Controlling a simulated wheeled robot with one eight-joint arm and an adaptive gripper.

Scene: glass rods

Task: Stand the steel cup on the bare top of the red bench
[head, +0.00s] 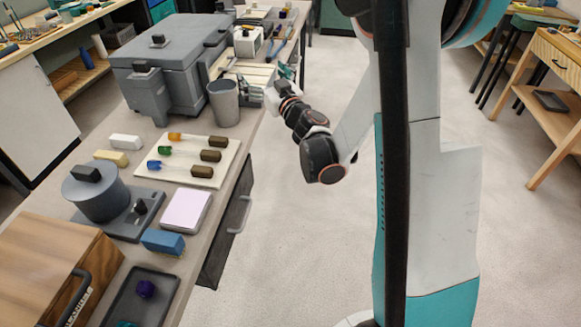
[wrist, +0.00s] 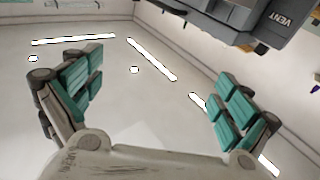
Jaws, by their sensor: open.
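A grey tapered cup (head: 223,103), probably the steel cup, stands upright on the bench beside the large grey box. My gripper (head: 285,73) is behind and to the right of it in the head view, close to the bench's right edge. In the wrist view my gripper (wrist: 160,92) has its teal-padded fingers wide apart with nothing between them. The cup does not show in the wrist view. No red bench shows in either view.
The workbench (head: 228,152) is crowded: a large grey lidded box (head: 165,72), a pale board (head: 168,172) with coloured pieces, a wooden box (head: 50,265) and a dark tray (head: 112,300). A wooden table (head: 555,100) stands far right. The floor between (head: 270,240) is clear.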

